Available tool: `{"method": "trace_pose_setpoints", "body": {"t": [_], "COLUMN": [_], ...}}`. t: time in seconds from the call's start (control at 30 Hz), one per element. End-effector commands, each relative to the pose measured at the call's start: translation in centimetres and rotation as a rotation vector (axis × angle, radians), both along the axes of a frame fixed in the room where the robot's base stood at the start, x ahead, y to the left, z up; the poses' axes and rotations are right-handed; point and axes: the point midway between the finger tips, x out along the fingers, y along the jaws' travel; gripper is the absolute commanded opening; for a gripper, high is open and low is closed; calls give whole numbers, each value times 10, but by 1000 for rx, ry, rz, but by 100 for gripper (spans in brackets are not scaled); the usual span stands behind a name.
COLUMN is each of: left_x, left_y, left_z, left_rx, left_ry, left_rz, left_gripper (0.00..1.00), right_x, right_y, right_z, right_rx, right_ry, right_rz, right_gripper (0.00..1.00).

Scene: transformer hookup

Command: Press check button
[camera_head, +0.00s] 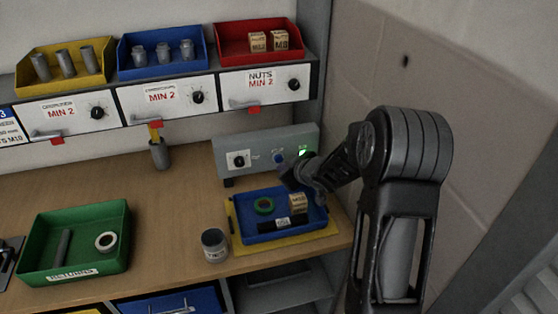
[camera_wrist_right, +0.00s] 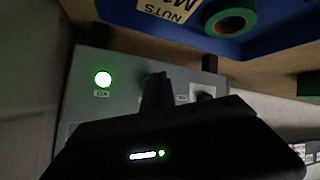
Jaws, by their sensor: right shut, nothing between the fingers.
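A grey control box (camera_head: 258,143) stands at the back of the bench against the wall. Its front has a black knob (camera_head: 238,160), a blue button (camera_head: 278,158) and a lit green lamp (camera_head: 303,153). My right gripper (camera_head: 290,176) is shut and empty, close in front of the box below the button and lamp. In the right wrist view the box (camera_wrist_right: 85,115) is upside down, with the lamp (camera_wrist_right: 103,79) glowing. The shut fingers (camera_wrist_right: 155,92) cover the button's area there, so contact cannot be told. My left gripper is not in view.
A blue tray (camera_head: 245,236) with green tape and a small box sits on a yellow mat just below my right gripper. A tin (camera_head: 214,245) stands to its left. A green bin (camera_head: 38,235) is farther left. The wall (camera_head: 410,75) is close on the right.

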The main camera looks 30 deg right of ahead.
Motion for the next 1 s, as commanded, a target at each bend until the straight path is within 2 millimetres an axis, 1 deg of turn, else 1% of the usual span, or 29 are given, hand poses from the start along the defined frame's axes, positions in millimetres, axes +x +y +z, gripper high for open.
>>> {"method": "trace_pose_setpoints", "body": {"t": [0.23,0.4,0.5,1.0], "left_x": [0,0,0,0], "left_y": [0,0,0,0], "left_z": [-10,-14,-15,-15], "left_rx": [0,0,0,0], "left_ry": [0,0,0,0], "left_rz": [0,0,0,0], "left_gripper": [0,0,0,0], "right_x": [-21,-37,-42,-44], "right_y": [7,12,14,15], "right_z": [-1,-1,-1,0], "right_rx": [1,1,1,0], "right_ry": [-1,-2,0,0], "right_rz": [-2,-2,-2,0], "right_gripper": [0,0,0,0]}}
